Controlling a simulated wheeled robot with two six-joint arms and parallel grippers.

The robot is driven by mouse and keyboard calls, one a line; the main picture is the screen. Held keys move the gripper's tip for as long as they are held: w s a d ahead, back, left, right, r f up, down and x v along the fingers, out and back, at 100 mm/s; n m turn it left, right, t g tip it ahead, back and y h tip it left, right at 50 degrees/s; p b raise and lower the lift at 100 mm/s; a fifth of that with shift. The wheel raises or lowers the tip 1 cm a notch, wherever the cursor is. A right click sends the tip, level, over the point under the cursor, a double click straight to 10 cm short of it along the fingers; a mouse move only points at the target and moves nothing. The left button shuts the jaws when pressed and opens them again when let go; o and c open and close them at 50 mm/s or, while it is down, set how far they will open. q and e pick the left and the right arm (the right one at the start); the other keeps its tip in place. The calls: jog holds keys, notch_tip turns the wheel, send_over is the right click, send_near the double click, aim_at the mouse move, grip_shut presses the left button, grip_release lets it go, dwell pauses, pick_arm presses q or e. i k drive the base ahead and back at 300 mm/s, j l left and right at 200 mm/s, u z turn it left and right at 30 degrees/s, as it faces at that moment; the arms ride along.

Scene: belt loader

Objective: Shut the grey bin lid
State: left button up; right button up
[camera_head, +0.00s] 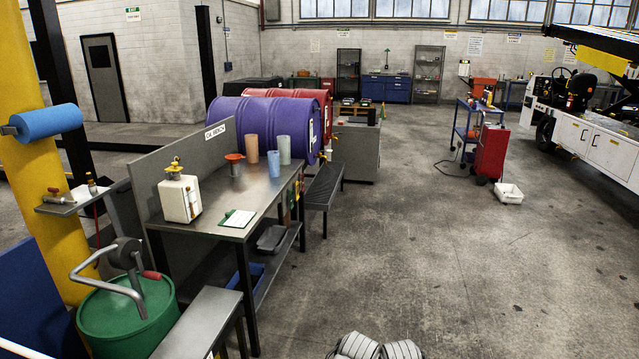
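A grey box-like unit (357,153) stands on the floor behind the workbench, to the right of the purple drum. It may be the grey bin; its top looks flat with small items on or near it, and I cannot make out a separate lid or whether it is open. No other grey bin with a lid can be clearly told.
A metal workbench (262,192) with a cream can (180,200) and cups stands left of centre. A green drum (127,318) stands front left. A red cabinet (491,152) and white tray (508,194) are at right. The middle floor (430,240) is clear.

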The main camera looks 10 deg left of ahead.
aim_at(121, 206)
jog(key=i+u, duration=0.4)
jog(key=i, duration=0.2)
jog(key=i+l+u, duration=0.2)
jog(key=i+u, duration=0.2)
jog(key=i, duration=0.25)
jog(key=i+u, duration=0.6)
jog(key=u, duration=0.2)
jog(key=i+l+u, duration=0.15)
jog(key=i+u, duration=0.25)
jog(key=k, duration=0.1)
